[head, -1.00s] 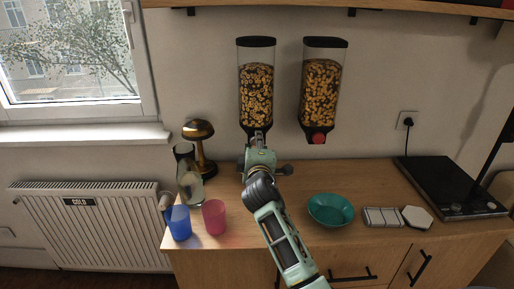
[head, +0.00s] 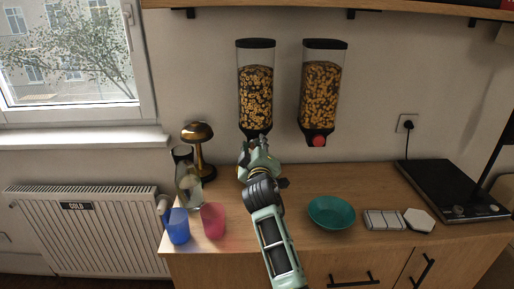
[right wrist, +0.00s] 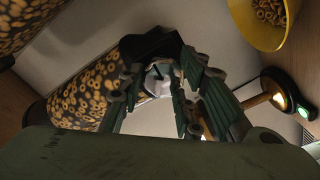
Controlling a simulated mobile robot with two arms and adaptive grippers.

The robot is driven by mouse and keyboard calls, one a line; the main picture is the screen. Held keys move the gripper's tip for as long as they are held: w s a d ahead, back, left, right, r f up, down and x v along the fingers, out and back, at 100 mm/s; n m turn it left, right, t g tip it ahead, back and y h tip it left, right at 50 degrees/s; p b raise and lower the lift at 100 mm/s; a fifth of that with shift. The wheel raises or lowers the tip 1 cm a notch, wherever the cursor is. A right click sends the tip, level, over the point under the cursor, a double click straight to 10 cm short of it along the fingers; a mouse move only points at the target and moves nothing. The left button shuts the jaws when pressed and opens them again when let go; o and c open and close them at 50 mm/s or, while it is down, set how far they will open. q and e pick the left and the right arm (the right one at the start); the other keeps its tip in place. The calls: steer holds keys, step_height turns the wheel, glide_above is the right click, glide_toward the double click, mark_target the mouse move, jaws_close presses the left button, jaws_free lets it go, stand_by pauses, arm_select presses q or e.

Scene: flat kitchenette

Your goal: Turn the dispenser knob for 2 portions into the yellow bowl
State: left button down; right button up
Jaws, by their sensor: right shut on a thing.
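The left dispenser (head: 256,95) hangs on the wall, partly full of cereal rings. My right gripper (head: 257,143) is at its lower end and hides its outlet in the head view. In the right wrist view the green fingers (right wrist: 165,92) are shut on a pale grey knob (right wrist: 157,83) under the dispenser (right wrist: 88,88). The yellow bowl (right wrist: 266,22) shows at the upper right of that view, with cereal rings inside. The bowl is hidden in the head view. My left gripper is not in view.
A second dispenser (head: 320,95) with a red knob (head: 318,141) hangs to the right. On the counter are a teal bowl (head: 331,212), a blue cup (head: 178,226), a pink cup (head: 213,221), a glass jug (head: 189,186), a gold lamp (head: 199,150) and a black hob (head: 455,190).

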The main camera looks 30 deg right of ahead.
steer(key=shift+d+r, duration=0.1)
steer(key=shift+r, duration=0.25)
steer(key=o, duration=1)
steer(key=shift+s, duration=0.1)
steer(key=shift+o, duration=0.2)
steer(key=shift+f, duration=0.15)
steer(key=shift+f, duration=0.1)
steer(key=v, duration=1.2)
